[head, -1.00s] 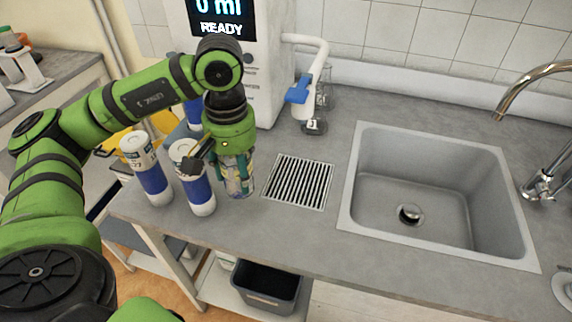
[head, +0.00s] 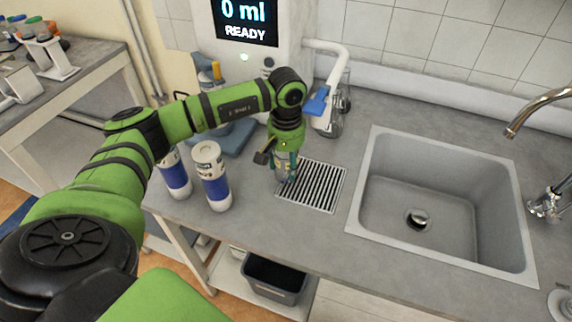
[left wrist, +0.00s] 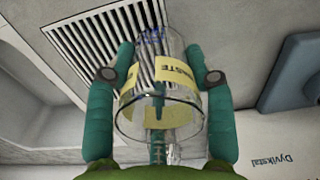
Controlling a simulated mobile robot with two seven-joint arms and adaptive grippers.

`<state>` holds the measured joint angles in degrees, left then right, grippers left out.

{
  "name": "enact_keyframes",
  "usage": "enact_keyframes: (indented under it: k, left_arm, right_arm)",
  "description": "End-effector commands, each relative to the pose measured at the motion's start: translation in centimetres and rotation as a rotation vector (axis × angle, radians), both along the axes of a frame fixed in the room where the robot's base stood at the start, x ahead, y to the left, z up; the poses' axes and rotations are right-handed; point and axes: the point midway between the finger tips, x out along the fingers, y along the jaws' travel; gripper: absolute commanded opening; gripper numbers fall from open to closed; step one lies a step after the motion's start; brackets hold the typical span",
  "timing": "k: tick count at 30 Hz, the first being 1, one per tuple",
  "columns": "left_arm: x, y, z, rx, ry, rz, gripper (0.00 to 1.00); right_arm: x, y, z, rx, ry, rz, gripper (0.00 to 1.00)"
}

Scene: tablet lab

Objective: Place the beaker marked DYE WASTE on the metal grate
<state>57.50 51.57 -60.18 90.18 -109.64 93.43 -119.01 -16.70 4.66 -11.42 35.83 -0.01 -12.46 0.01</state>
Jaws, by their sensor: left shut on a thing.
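My left gripper (head: 283,163) is shut on a clear glass beaker, which shows best in the left wrist view (left wrist: 162,112). The beaker has a yellow label on which "WASTE" can be read. In the head view the fingers mostly hide the beaker, which is by the left edge of the metal grate (head: 325,187). The grate is a square of dark slots set in the counter; it also shows behind the beaker in the left wrist view (left wrist: 92,48). I cannot tell how far the beaker's base is above the surface. My right gripper is not in view.
White bottles with blue bands stand left of the gripper, one near the counter's front edge (head: 213,180). A dispenser (head: 255,60) reading "0 ml READY" stands behind, with glassware (head: 338,118) by its spout. A sink (head: 385,200) lies to the right. Bare counter surrounds the grate.

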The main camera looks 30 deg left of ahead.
Motion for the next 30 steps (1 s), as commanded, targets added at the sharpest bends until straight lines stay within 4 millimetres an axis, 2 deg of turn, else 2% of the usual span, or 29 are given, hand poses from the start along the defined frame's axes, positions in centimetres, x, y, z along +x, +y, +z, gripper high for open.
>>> enact_keyframes:
  k: [1, 6, 18, 19, 20, 30]
  left_arm:
    - [-0.2, 0.0, -0.5, 0.000, 0.007, -0.001, 0.15]
    - [-0.1, 0.0, -2.3, -0.001, 0.002, 0.001, 0.15]
    - [0.0, 0.0, -3.0, -0.001, 0.000, 0.001, 0.15]
    - [0.0, 0.0, -2.8, -0.001, 0.000, 0.001, 0.66]
    - [-0.1, 0.0, -2.8, 0.000, 0.000, 0.001, 0.77]
    - [-0.1, 0.0, -2.7, 0.000, 0.000, 0.001, 0.77]
  right_arm:
    - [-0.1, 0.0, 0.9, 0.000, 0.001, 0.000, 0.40]
    - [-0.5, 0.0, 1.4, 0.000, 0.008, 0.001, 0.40]
    - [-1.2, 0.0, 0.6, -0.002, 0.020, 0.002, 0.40]
    - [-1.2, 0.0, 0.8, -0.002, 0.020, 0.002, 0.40]
    - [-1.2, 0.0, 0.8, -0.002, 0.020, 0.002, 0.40]
    - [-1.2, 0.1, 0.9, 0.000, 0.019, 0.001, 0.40]
